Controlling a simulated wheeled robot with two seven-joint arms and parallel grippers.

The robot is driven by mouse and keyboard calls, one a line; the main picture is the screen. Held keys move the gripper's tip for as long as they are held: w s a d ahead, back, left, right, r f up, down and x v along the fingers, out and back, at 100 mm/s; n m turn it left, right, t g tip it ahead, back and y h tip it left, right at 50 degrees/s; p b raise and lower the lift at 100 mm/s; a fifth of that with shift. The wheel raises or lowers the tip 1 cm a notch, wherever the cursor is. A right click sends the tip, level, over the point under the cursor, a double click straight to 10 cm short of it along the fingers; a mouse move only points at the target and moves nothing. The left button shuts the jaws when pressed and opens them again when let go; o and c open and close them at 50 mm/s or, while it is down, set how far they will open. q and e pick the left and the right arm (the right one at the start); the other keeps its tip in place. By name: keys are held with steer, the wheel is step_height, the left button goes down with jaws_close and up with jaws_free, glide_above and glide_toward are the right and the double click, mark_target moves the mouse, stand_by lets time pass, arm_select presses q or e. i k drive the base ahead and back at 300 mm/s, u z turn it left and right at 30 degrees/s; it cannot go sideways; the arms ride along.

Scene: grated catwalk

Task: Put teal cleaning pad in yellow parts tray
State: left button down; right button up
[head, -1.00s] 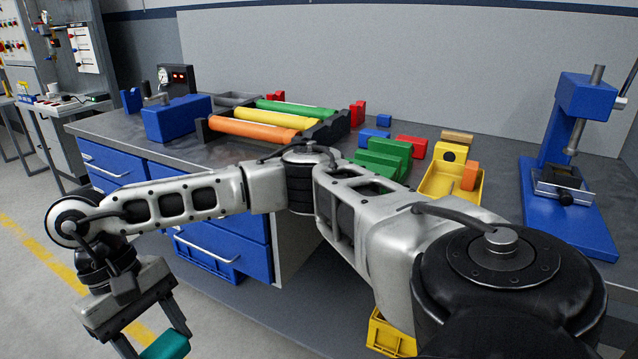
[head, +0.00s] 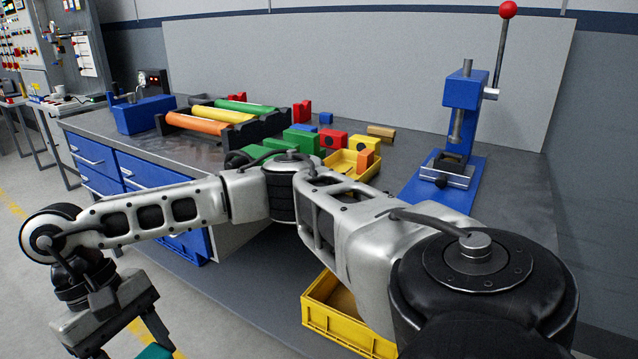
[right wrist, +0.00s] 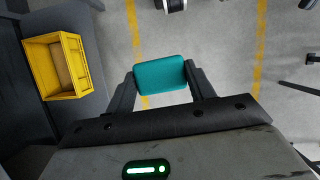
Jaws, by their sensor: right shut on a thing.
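The teal cleaning pad (right wrist: 160,77) is between the fingers of my right gripper (right wrist: 164,86), which is shut on it. In the head view the pad (head: 156,352) is mostly cut off by the bottom edge, and my right gripper (head: 130,342) hangs at lower left, away from the bench. A yellow tray (head: 372,174) with a few small blocks in it sits on the bench top. A larger yellow bin (head: 350,335) stands low in front of the bench; the right wrist view shows a yellow bin (right wrist: 82,62) that looks empty. My left gripper is not in view.
Green blocks (head: 300,141), a red block (head: 333,141) and a rack of coloured rollers (head: 222,115) crowd the bench. A blue press (head: 463,100) with a red-knobbed lever stands at right. My right arm crosses before the bench. Grey floor below the gripper is open.

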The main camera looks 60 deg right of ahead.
mark_target(338, 170)
steer(key=k, duration=0.15)
steer(key=z, duration=1.2)
